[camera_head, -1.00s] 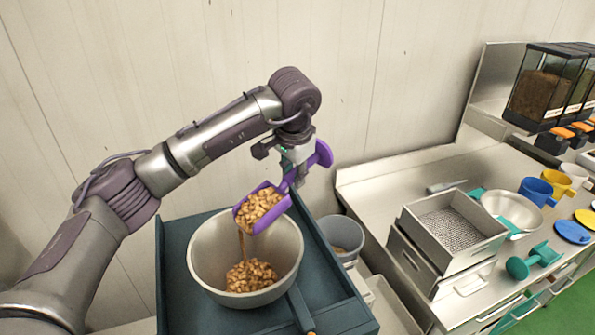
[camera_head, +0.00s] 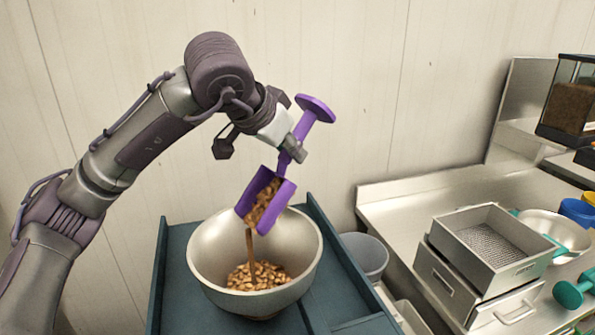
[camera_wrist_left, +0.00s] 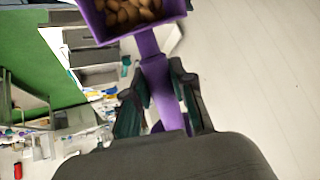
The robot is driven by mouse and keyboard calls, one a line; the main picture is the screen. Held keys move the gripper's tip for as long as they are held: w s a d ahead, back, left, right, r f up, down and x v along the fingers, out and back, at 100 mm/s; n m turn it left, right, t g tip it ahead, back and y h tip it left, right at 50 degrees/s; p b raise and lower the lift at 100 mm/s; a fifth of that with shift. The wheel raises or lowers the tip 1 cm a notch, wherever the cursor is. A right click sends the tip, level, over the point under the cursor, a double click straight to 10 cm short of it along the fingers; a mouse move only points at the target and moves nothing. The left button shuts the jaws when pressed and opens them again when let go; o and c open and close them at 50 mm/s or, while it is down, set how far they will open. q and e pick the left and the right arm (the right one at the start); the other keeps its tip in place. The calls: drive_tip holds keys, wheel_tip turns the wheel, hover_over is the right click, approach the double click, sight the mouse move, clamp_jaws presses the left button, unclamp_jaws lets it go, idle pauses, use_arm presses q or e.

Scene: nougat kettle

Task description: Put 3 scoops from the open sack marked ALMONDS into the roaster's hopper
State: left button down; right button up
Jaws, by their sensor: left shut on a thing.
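My left gripper (camera_head: 296,148) is shut on the handle of a purple scoop (camera_head: 278,195). The scoop is tilted steeply, mouth down, above a wide metal bowl-shaped hopper (camera_head: 207,248). Almonds (camera_head: 262,205) are still in the scoop, and a brown stream falls from its lip. A heap of almonds (camera_head: 258,275) lies in the bottom of the hopper. In the left wrist view the purple scoop (camera_wrist_left: 158,82) sits between the fingers, with almonds (camera_wrist_left: 128,12) in it. The sack marked ALMONDS is not in view. My right gripper is not in view.
The hopper stands on a dark blue raised-edge surface (camera_head: 172,285). A grey bucket (camera_head: 366,255) stands to its right. Further right, a steel counter (camera_head: 420,205) holds a perforated tray (camera_head: 492,248) and a metal bowl (camera_head: 556,232). The wall is close behind.

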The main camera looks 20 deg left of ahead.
use_arm(q)
drive_tip(key=shift+s+a+r+t+h+b, duration=0.3)
drive_tip(key=shift+s+t+b, duration=0.2)
drive_tip(key=shift+b, duration=0.5)
drive_tip(key=shift+s+a+r+t+h+b, duration=0.2)
drive_tip(key=shift+s+r+t+b, duration=0.25)
drive_tip(key=shift+b, duration=0.55)
drive_tip(key=shift+s+a+r+t+h+b, duration=0.2)
drive_tip(key=shift+s+a+r+t+b, duration=0.25)
drive_tip(key=shift+b, duration=0.55)
drive_tip(key=shift+s+a+r+n+t+b, duration=0.15)
drive_tip(key=shift+s+r+n+t+b, duration=0.15)
drive_tip(key=shift+s+r+t+b, duration=0.2)
wheel_tip(320, 180, up, 5)
drive_tip(key=g+y+p, duration=0.2)
drive_tip(key=g+p, duration=0.2)
drive_tip(key=p, duration=0.3)
drive_tip(key=m+g+y+p, duration=0.1)
drive_tip(key=g+p, duration=0.2)
drive_tip(key=p, duration=0.4)
drive_tip(key=g+y+p, duration=0.2)
drive_tip(key=g+p, duration=0.2)
drive_tip(key=p, duration=0.3)
drive_tip(key=shift+m+g+y, duration=0.3)
